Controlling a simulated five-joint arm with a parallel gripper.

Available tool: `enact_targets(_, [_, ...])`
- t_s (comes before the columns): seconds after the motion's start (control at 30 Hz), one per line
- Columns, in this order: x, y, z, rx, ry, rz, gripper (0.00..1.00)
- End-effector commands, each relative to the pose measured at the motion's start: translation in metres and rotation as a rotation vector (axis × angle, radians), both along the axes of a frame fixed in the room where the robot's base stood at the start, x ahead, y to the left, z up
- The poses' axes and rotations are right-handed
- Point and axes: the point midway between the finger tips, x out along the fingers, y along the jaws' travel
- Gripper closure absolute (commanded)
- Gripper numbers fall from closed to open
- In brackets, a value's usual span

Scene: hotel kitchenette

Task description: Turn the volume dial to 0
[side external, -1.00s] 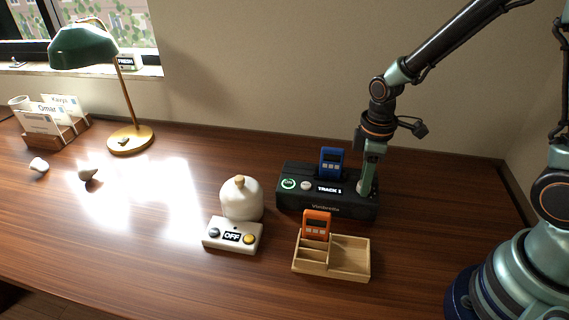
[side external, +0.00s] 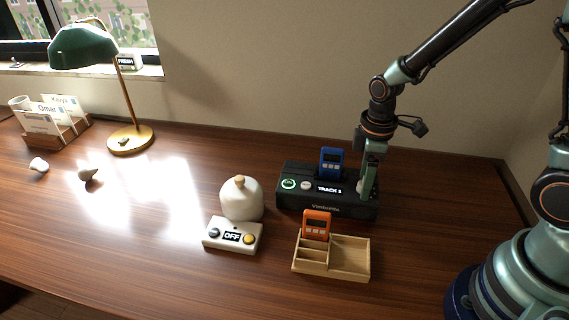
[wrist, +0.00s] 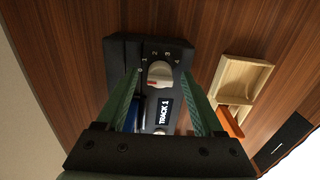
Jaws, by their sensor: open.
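The volume dial is a white knob (wrist: 160,74) with a red mark on its lower left side, on the black player (side external: 295,202). Small numbers run around the dial's left and far edge in the wrist view; which one the mark points to I cannot tell for sure. The player's display (wrist: 164,111) reads TRACK 1. My gripper (wrist: 162,78) is open, with one green finger on each side of the dial; contact is not clear. In the side view my gripper (side external: 368,188) is low over the player's right end and mostly hides the dial.
A blue device (side external: 331,160) stands in the player. A wooden tray (side external: 352,261) with an orange device (side external: 316,224) sits in front. A white box reading OFF (side external: 232,248) and a white domed jar (side external: 241,199) stand to the left. The left desk has open room.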

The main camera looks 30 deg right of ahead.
Motion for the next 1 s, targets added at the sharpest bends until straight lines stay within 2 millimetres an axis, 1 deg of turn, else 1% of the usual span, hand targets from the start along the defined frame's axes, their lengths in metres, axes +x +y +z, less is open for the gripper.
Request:
enact_targets(0.17, [0.001,0.000,0.016,0.000,-0.006,0.000,0.31])
enact_targets(0.27, [0.002,0.000,0.034,0.000,-0.008,0.000,0.31])
enact_targets(0.5, [0.001,0.000,0.083,0.000,-0.007,0.000,0.31])
enact_targets(0.6, [0.001,0.000,0.099,0.000,-0.006,0.000,0.31])
enact_targets(0.7, [0.001,0.000,0.111,0.000,-0.004,0.000,0.31])
enact_targets(0.8, [0.000,0.000,0.117,0.000,-0.001,0.000,0.31])
enact_targets(1.0, [0.000,0.000,0.121,0.000,-0.001,0.000,0.31])
